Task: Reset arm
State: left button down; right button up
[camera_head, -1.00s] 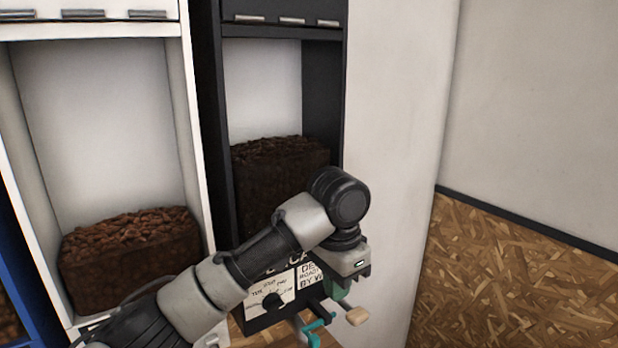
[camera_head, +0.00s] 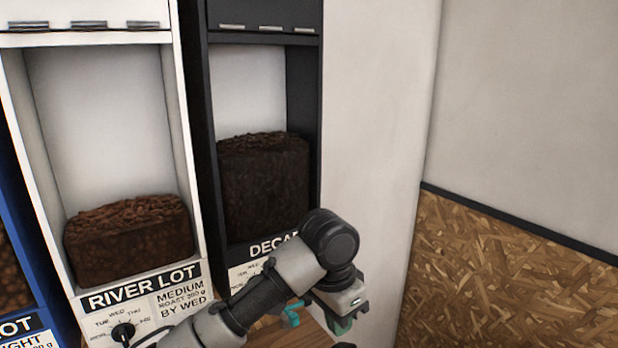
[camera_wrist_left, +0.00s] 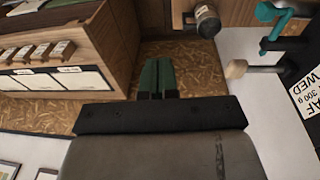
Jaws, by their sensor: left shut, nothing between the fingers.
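My left arm comes in from the lower left in the head view. My left gripper (camera_head: 342,326) points down in front of the black bin's right edge, low in the picture. In the left wrist view its two green fingers (camera_wrist_left: 157,76) lie side by side, shut, with nothing between them. My right gripper is in neither view.
The black Decaf bin (camera_head: 313,130) stands beside the white River Lot bin (camera_head: 187,130), both holding dark beans. A teal handle (camera_head: 291,316) shows beside my gripper. The left wrist view shows a wooden cabinet (camera_wrist_left: 115,45), a wooden knob (camera_wrist_left: 236,69) and a cylinder (camera_wrist_left: 207,21).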

pick_arm(q)
jog(key=s+a+f+n+t+h, duration=0.1)
jog(key=s+a+f+n+h, duration=0.1)
jog(key=s+a+f, duration=0.45)
jog(key=s+a+f+n+t+h, duration=0.15)
jog(key=s+f, duration=0.25)
jog(key=f, duration=0.6)
jog(key=s+a+f+n+t+y, duration=0.1)
jog(key=s+a+f+n+y, duration=0.15)
jog(key=s+a, duration=0.6)
jog(key=s+a+f+n+y, duration=0.2)
jog(key=s+a+f+n, duration=0.1)
jog(key=s+a, duration=0.55)
notch_tip(320, 180, down, 31)
jog(key=g+b, duration=0.1)
jog(key=b, duration=0.5)
jog(key=s+a+f+b, duration=0.1)
jog(key=s+f+b, duration=0.1)
jog(key=s+f, duration=0.6)
jog(key=s+a+f+g+b, duration=0.1)
jog(key=s+a+f+b, duration=0.1)
jog(key=s+f, duration=0.6)
notch_tip(320, 180, down, 7)
jog(key=shift+s+r+y+b, duration=0.15)
jog(key=shift+s+y+b, duration=0.15)
jog(key=shift+b, duration=0.55)
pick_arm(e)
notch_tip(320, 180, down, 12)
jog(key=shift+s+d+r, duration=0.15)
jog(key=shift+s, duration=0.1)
